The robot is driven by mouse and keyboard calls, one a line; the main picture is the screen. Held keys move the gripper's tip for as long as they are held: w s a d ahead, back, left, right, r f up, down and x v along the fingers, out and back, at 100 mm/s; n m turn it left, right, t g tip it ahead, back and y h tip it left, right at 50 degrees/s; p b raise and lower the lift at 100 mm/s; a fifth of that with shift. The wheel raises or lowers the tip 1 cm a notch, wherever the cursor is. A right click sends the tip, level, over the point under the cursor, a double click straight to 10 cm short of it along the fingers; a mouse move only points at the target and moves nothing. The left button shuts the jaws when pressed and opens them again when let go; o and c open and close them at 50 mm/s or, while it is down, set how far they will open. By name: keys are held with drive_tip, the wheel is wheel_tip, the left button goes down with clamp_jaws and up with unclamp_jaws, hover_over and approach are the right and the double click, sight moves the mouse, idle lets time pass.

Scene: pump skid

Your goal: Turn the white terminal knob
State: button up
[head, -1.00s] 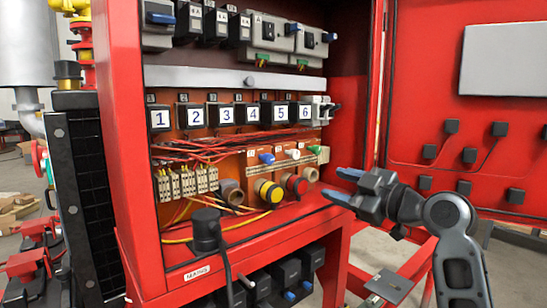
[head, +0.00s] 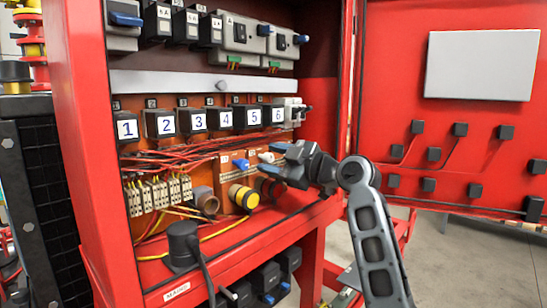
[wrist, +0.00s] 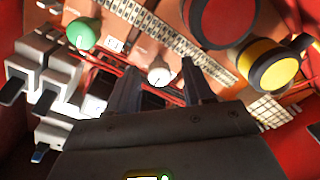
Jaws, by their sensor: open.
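The white terminal knob (wrist: 160,76) is a small round knob on the orange back panel. In the wrist view it lies between and just beyond the tips of my gripper (wrist: 156,84), whose two fingers stand apart with nothing held. In the head view the white knob (head: 266,157) shows just left of my gripper (head: 277,162), which reaches into the red cabinet from the right. I cannot tell whether the fingers touch the knob.
A green knob (wrist: 82,34) is left of the white one in the wrist view. A blue knob (head: 241,164) and a yellow button (head: 244,196) are close by. A red button (wrist: 226,18) is near too. Numbered breakers (head: 207,121) run above; the open door (head: 440,150) stands right.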

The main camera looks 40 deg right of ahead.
drive_tip(key=shift+c, duration=0.3)
clamp_jaws()
drive_tip(key=shift+m, duration=0.4)
drive_tip(key=m, duration=0.3)
drive_tip(key=shift+m, duration=0.3)
drive_tip(key=m+p, duration=0.1)
drive_tip(key=m, duration=0.3)
drive_tip(key=shift+m, duration=0.4)
drive_tip(key=m+p, duration=0.2)
drive_tip(key=m, duration=0.3)
drive_tip(key=shift+m+h, duration=0.3)
drive_tip(key=shift+m+t+p, duration=0.3)
drive_tip(key=shift+m+p, duration=0.9)
drive_tip(key=shift+m, duration=0.8)
